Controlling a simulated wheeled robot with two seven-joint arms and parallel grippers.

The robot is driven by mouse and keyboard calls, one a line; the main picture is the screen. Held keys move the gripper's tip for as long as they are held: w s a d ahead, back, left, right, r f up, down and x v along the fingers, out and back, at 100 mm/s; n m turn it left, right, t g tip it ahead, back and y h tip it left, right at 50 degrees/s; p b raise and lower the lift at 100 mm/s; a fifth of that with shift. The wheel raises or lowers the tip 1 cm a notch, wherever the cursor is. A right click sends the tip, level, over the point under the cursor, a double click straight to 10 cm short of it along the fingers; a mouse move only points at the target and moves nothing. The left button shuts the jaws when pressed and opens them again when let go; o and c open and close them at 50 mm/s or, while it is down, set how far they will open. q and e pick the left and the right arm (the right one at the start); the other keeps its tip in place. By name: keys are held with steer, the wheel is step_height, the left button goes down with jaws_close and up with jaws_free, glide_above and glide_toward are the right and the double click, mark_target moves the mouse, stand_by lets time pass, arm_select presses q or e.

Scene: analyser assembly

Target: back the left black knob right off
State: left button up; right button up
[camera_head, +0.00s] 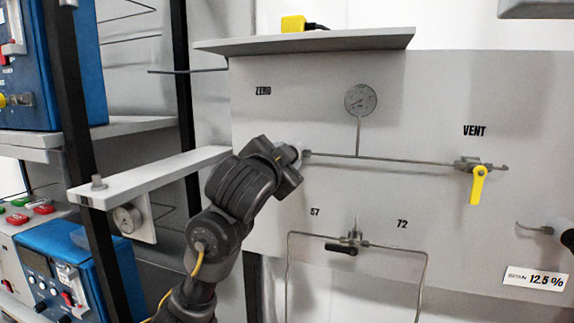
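My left gripper (290,160) reaches up from the lower left to the panel (420,110), just below the ZERO label. It is at the left end of the horizontal tube, over a pale round fitting (300,151). The gripper and wrist cover that spot, so I cannot make out a left black knob there, nor whether the fingers are closed on it. At the right edge a similar pale fitting (560,226) with a dark part, cut off by the frame, sits above the SPAN 12.5 % label. My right gripper is not in view.
A round gauge (361,99) stands above the tube. A yellow valve handle (478,184) hangs under VENT. A black lever (341,249) sits between 57 and 72. A grey shelf (310,41) juts out above; a pale bar (150,177) and dark posts stand left.

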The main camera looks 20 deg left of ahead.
arm_select(q)
steer(key=shift+f+n+b, duration=0.15)
steer(key=shift+n+b, duration=0.35)
steer(key=shift+n, duration=0.5)
steer(key=o, duration=1)
